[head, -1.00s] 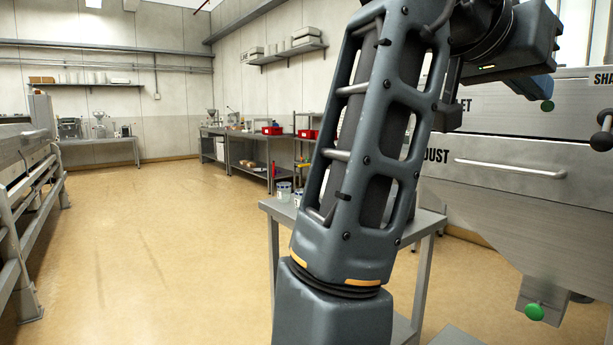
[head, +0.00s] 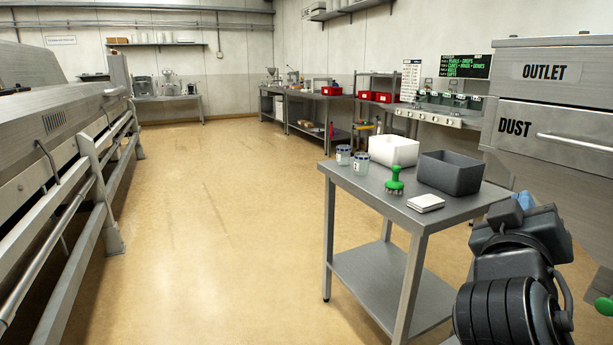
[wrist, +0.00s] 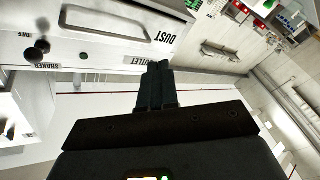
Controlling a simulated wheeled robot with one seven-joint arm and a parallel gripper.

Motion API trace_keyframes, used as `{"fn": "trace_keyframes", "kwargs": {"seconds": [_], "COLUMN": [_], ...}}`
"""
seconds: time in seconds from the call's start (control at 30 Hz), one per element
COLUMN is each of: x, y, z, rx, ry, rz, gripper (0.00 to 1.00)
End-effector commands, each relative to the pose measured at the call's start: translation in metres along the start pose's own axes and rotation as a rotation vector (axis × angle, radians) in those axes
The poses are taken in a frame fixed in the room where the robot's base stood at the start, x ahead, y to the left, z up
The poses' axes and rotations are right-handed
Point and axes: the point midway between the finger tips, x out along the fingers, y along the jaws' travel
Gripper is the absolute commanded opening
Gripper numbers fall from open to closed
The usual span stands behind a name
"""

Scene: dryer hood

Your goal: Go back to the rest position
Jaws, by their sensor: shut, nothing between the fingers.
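My gripper (wrist: 158,82) shows in the wrist view with its two dark fingers together and nothing between them. The wrist view is turned about, and the fingers point toward the dryer hood's front, just below the DUST drawer (wrist: 120,22). In the head view my arm is folded low at the right edge, right of the steel table. The fingers cannot be made out clearly there. The hood (head: 560,80) stands behind and above the arm, with its OUTLET and DUST panels shut. The gap between arm and hood is hard to judge.
The steel table (head: 385,205) bears two jars, a green brush (head: 394,182), white cloths (head: 426,202), a white bin (head: 393,150) and a grey bin (head: 450,174). A railed machine (head: 70,190) lines the left. The floor between is clear.

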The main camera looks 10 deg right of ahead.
Motion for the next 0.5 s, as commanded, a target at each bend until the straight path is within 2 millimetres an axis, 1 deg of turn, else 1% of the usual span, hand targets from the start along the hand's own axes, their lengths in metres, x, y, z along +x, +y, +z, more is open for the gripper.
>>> {"fn": "trace_keyframes", "kwargs": {"seconds": [0.03, 0.2, 0.27, 0.37, 0.47, 0.5], "x": [-0.009, -0.044, -0.059, -0.087, -0.117, -0.130], "y": [-0.010, -0.038, -0.046, -0.056, -0.061, -0.062], "z": [0.016, 0.059, 0.074, 0.100, 0.123, 0.133], "rx": [-0.025, -0.059, -0.063, -0.059, -0.041, -0.031], "ry": [0.020, 0.089, 0.107, 0.129, 0.142, 0.144], "rz": [-0.048, -0.212, -0.271, -0.368, -0.462, -0.499], "gripper": [0.00, 0.00, 0.00, 0.00, 0.00, 0.00]}}
